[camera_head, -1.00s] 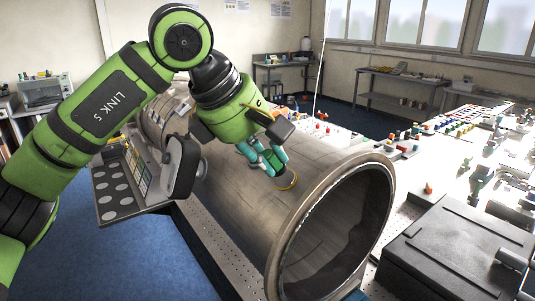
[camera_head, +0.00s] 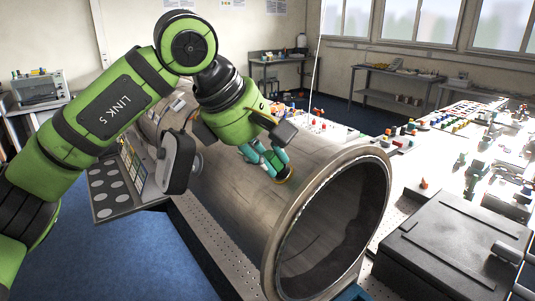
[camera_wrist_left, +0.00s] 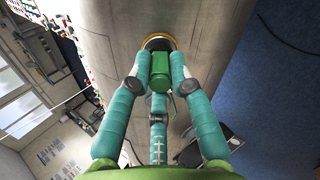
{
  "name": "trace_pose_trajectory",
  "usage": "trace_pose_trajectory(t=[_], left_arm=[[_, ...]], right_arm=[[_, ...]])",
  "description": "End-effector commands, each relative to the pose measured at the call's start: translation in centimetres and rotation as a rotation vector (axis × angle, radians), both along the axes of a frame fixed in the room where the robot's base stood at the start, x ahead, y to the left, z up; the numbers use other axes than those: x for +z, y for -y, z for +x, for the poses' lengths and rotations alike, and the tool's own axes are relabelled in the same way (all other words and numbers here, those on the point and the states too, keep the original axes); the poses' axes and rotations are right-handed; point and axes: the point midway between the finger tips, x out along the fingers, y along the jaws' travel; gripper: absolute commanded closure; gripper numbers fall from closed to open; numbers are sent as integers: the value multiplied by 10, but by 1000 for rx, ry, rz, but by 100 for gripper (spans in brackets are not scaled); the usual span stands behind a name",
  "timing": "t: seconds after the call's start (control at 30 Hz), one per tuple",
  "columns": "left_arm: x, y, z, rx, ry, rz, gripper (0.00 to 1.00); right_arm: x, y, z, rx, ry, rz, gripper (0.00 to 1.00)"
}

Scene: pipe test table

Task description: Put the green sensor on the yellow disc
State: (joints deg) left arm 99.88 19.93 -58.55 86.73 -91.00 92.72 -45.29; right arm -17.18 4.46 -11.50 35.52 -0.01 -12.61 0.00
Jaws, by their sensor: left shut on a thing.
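The large grey metal pipe (camera_head: 240,200) lies across the middle of the head view with its open end toward me. The yellow disc (camera_head: 286,178) is on its upper surface, and only its edge shows beside my fingers. My left gripper (camera_head: 272,164) is just above the disc, its teal fingers pointing down at it. In the left wrist view the fingers are closed around the green sensor (camera_wrist_left: 160,72). The sensor's far end is in front of the yellow disc (camera_wrist_left: 160,39), partly covering it. I cannot tell whether they touch. My right gripper is not in view.
A tray with round pale spots (camera_head: 108,195) is left of the pipe. A dark case (camera_head: 455,248) stands at the right front. A bright table (camera_head: 440,160) with many small parts lies beyond it. Blue floor (camera_head: 130,255) is open at lower left.

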Motion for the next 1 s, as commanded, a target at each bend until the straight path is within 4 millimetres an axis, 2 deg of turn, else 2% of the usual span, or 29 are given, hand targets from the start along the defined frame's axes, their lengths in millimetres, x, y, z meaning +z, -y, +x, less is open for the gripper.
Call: trace_pose_trajectory(t=[1.0], left_arm=[[-6, 3, 2, -2, -1, 0, 100]], right_arm=[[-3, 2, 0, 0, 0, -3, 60]])
